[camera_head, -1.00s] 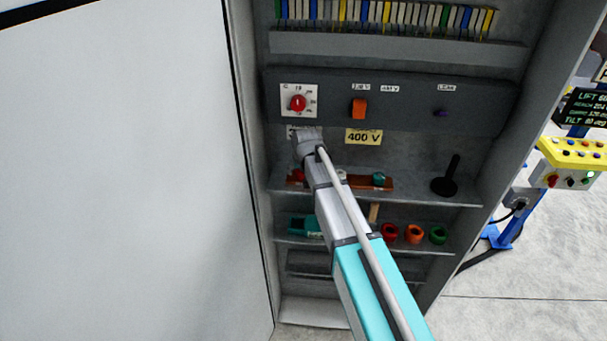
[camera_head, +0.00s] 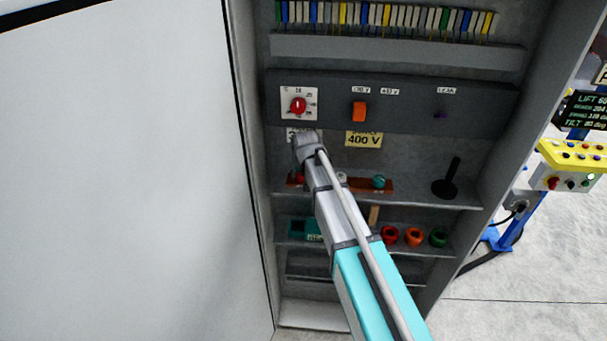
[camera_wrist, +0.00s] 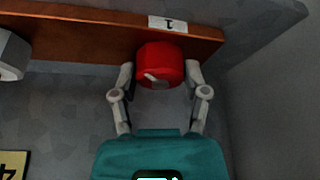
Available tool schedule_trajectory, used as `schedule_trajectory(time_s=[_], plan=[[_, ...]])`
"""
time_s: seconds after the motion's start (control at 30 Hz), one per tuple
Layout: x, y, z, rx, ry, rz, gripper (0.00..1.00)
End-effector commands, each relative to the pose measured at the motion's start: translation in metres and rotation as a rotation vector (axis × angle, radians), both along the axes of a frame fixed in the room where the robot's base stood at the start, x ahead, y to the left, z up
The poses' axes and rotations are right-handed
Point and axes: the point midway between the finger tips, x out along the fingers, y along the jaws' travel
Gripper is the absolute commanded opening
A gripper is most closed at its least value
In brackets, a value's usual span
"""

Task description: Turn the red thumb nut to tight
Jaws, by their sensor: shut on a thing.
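The red thumb nut (camera_wrist: 160,64) sits on a brown bar (camera_wrist: 95,42) next to a white label marked 1 in the wrist view. A light pointer mark shows on its face. My gripper (camera_wrist: 160,76) has one finger on each side of the nut and is shut on it. In the head view a small part of the red nut (camera_head: 299,178) shows at the left end of the brown bar (camera_head: 350,184), on the cabinet's shelf. My arm hides much of the bar and the gripper's fingers there.
A teal nut (camera_head: 379,182) and a black upright handle (camera_head: 447,182) stand farther right on the shelf. A red dial (camera_head: 298,105) and an orange switch (camera_head: 359,111) are on the panel above. The cabinet's side wall (camera_wrist: 275,95) is close to the nut.

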Motion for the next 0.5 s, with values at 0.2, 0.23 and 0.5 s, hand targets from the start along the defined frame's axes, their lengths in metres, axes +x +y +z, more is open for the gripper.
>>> schedule_trajectory(time_s=[0.2, 0.23, 0.5], plan=[[0.0002, -0.0002, -0.0001, -0.003, 0.000, -0.058, 0.12], [0.0002, 0.0000, -0.0001, -0.004, 0.000, -0.070, 0.12], [0.0005, 0.0008, 0.0000, -0.004, 0.000, -0.241, 0.12]])
